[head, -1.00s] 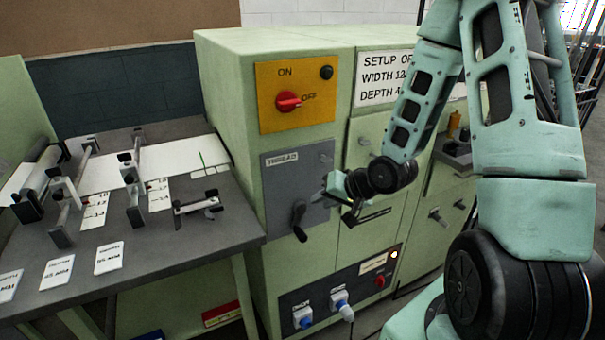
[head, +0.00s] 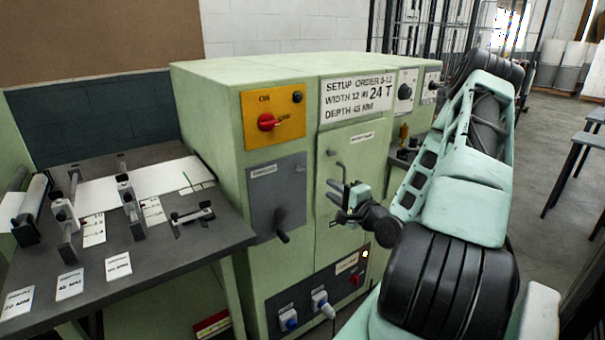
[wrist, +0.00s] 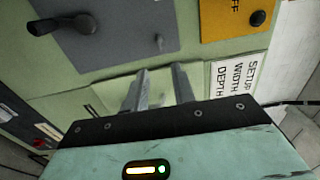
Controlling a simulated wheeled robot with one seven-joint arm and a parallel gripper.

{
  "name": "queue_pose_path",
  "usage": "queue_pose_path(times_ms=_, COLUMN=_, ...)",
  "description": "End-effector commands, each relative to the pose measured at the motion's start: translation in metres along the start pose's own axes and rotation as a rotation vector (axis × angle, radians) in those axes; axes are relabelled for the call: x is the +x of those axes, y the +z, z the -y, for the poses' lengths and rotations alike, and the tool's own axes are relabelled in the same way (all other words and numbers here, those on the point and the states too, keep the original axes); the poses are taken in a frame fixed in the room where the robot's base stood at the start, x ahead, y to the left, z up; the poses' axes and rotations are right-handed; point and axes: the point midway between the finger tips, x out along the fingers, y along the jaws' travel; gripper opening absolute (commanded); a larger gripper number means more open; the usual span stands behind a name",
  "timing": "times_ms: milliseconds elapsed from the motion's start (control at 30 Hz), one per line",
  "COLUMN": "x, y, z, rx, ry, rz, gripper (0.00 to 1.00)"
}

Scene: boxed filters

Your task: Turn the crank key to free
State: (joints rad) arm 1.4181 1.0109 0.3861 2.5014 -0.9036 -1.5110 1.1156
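The black crank key (head: 281,226) sits on a grey plate (head: 265,192) on the front of the green machine, with its handle hanging down. In the wrist view the crank key (wrist: 62,25) is at the upper left on the grey plate (wrist: 120,40). My gripper (head: 342,192) is to the right of the crank key, in front of a pale green panel, and does not touch the key. In the wrist view the two fingers of my gripper (wrist: 160,85) are apart with nothing seen between them. The plate's label is too blurred to read.
A yellow plate (head: 285,103) with a red switch (head: 267,122) is above the crank. A setup sign (head: 350,97) is to its right. A lower panel with plugs (head: 290,317) sits below. A grey bench (head: 150,255) with fixtures and cards stands left. Open floor lies at right.

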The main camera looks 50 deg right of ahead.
Motion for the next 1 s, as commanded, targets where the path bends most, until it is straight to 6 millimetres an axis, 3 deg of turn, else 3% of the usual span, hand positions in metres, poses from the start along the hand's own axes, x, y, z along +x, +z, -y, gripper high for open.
queue_pose_path(times_ms=33, x=0.001, y=-0.003, z=-0.008, rx=-0.007, ry=-0.001, rz=-0.003, gripper=0.26)
queue_pose_path(times_ms=767, x=0.025, y=0.0, z=-0.009, rx=-0.008, ry=0.002, rz=-0.002, gripper=0.26)
queue_pose_path(times_ms=1000, x=0.077, y=0.001, z=-0.002, rx=-0.003, ry=0.003, rz=0.001, gripper=0.26)
